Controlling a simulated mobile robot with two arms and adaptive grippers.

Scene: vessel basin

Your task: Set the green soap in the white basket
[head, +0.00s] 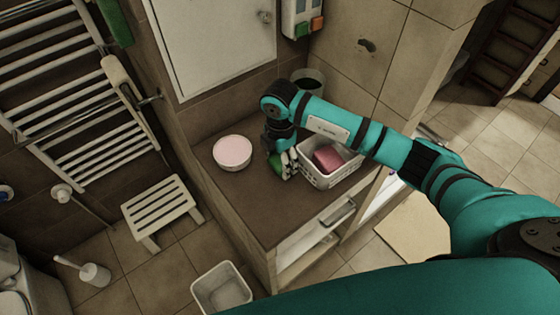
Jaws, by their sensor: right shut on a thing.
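The green soap (275,164) is at my right gripper (283,170), just left of the white basket. The gripper is shut on the soap, low over the brown counter; I cannot tell whether the soap touches the counter. The white basket (318,178) stands on the counter to the right of the gripper, with a pink-red block (327,158) inside it. My arm passes over the basket's back part and hides some of it. My left gripper is not in view.
A bowl with pink contents (232,152) stands on the counter (237,190) left of the gripper. A dark round container (309,80) is behind my arm. A white stool (160,208) and a white bin (221,287) stand on the floor.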

